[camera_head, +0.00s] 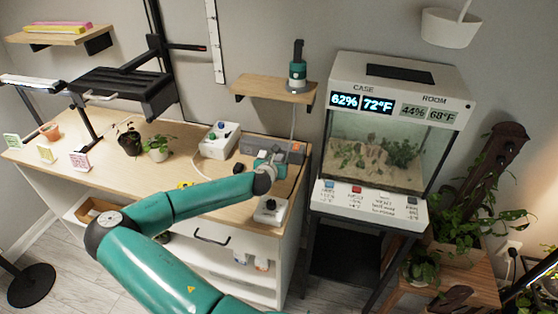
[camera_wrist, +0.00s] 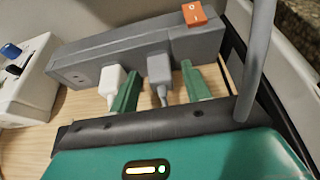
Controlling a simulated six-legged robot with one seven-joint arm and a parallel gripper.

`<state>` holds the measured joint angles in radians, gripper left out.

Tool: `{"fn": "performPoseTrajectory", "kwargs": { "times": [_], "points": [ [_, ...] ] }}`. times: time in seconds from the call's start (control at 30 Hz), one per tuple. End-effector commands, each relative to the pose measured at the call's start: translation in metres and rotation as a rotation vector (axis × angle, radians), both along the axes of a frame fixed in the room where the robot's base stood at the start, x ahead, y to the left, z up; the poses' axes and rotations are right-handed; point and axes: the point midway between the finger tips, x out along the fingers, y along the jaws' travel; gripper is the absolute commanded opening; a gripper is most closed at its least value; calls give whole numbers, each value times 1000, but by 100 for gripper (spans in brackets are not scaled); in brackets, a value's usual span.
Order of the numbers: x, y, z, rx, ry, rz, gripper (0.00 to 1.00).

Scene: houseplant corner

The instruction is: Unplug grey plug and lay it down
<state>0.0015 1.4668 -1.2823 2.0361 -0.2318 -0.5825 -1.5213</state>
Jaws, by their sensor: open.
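In the wrist view a grey plug (camera_wrist: 160,70) with a grey cord sits in the grey power strip (camera_wrist: 110,57). My gripper (camera_wrist: 160,74) is open, with its two green fingers one on each side of the grey plug. A gap shows between the plug and the right finger; the left finger is also apart from it. A white plug (camera_wrist: 118,82) sits in the strip just left of the left finger. In the head view my gripper (camera_head: 268,163) is at the power strip (camera_head: 287,148) on the wooden bench; the grey plug cannot be made out there.
An orange switch (camera_wrist: 194,13) is at the strip's right end. A grey cable (camera_wrist: 258,60) rises close to my gripper. A white box with a blue knob (camera_head: 221,138) stands left of the strip, another white box (camera_head: 270,208) in front. The terrarium (camera_head: 385,140) is to the right.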

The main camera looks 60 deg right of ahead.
Motion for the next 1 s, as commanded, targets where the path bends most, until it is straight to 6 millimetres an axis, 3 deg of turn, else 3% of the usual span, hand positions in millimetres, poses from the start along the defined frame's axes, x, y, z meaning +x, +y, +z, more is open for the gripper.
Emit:
{"fn": "performPoseTrajectory", "kwargs": {
  "times": [0.23, 1.0],
  "points": [
    [2, -13, -6, 0, 0, 0, 47],
    [2, -13, -6, 0, -1, 0, 47]
  ]
}}
